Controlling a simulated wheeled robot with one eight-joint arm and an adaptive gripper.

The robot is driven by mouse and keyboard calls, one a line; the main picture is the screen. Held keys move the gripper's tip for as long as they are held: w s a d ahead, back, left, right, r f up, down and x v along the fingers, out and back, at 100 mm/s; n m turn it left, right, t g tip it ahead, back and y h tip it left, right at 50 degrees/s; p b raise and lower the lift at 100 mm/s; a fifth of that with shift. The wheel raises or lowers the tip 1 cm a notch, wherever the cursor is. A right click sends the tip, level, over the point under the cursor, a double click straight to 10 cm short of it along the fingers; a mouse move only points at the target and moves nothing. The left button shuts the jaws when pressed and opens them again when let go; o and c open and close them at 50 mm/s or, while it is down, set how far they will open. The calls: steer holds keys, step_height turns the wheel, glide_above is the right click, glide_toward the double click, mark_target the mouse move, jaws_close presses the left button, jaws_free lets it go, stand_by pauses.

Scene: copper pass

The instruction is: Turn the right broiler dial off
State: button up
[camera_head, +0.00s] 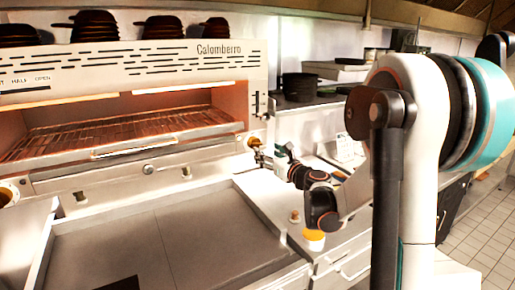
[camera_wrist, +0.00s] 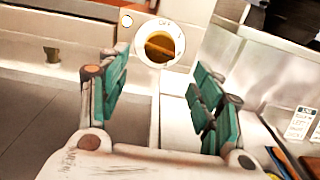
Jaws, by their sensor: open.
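The right broiler dial (camera_wrist: 159,43) shows in the wrist view as a white disc with an orange-brown knob and an OFF mark at its upper edge. Its knob looks turned roughly sideways, away from OFF; its exact setting is unclear. In the head view this dial (camera_head: 254,142) is small, at the lower right of the broiler (camera_head: 190,52). My gripper (camera_wrist: 160,70) is open and empty, its green-padded fingers to either side below the dial. In the head view my gripper (camera_head: 279,157) is just right of the dial, apparently apart from it.
Another dial (camera_head: 8,193) is at the broiler's left. A flat grey griddle surface (camera_head: 150,235) lies in front. An orange-and-white container (camera_head: 314,239) stands beneath my arm. In the wrist view, a label card (camera_wrist: 300,122) is at right.

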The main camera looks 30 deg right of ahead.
mark_target(257, 145)
steer(key=w, duration=0.7)
steer(key=shift+w+a+b, duration=0.2)
steer(key=shift+w+b, duration=0.1)
steer(key=c, duration=1.1)
